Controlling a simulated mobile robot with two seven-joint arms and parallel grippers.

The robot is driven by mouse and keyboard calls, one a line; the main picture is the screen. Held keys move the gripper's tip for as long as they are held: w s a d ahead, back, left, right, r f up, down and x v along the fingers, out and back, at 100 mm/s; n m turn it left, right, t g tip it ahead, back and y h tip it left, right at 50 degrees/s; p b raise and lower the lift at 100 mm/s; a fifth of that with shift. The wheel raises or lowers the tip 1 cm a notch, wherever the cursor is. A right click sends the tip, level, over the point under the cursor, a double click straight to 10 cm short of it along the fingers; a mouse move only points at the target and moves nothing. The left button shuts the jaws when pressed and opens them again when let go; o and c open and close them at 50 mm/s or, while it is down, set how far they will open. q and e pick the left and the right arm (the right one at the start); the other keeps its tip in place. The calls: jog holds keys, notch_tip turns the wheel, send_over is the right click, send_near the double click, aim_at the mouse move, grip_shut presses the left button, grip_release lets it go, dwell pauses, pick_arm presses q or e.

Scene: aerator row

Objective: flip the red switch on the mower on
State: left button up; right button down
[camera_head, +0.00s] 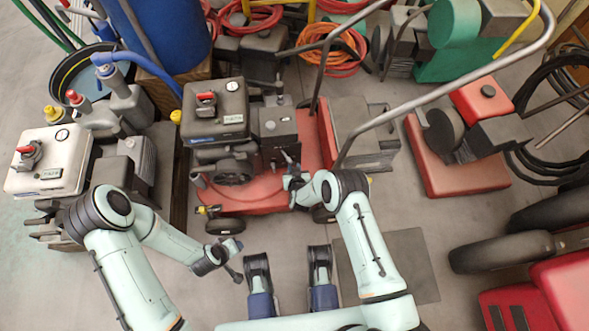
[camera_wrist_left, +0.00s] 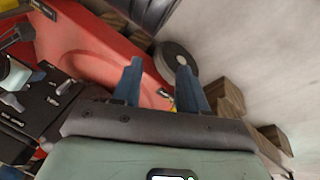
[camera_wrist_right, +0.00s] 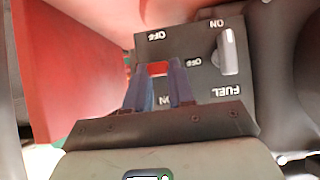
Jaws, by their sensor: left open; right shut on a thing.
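The mower has a red deck (camera_head: 245,198) and a dark engine, in the middle of the head view. Its dark control panel (camera_wrist_right: 185,45) fills the middle of the right wrist view, with upside-down ON, OFF and FUEL labels. The red switch (camera_wrist_right: 158,69) shows between the fingertips of my right gripper (camera_wrist_right: 158,80), which is shut on it. The fingers hide part of the switch, so I cannot tell its position. In the head view my right gripper (camera_head: 291,180) is at the mower's right side. My left gripper (camera_wrist_left: 158,75) is open and empty, low in front of the mower.
A grey fuel lever (camera_wrist_right: 228,52) sits beside the switch on the panel. A white-topped engine (camera_head: 48,160) stands at left, and another red machine (camera_head: 450,165) at right. A long metal handle (camera_head: 445,90) arches over the right. Open floor lies in front of the mower.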

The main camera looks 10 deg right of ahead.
jog(key=c, duration=1)
grip_release()
jog(key=shift+o, duration=0.2)
pick_arm(q)
jog(key=s+d+r+g+h+p, duration=0.1)
jog(key=s+d+r+g+p, duration=0.1)
jog(key=s+r+p, duration=0.3)
jog(key=shift+s+d+r+m, duration=0.3)
jog(key=shift+s+d, duration=0.6)
pick_arm(e)
jog(key=v, duration=1.3)
jog(key=shift+s+r, duration=0.1)
jog(key=shift+s, duration=0.1)
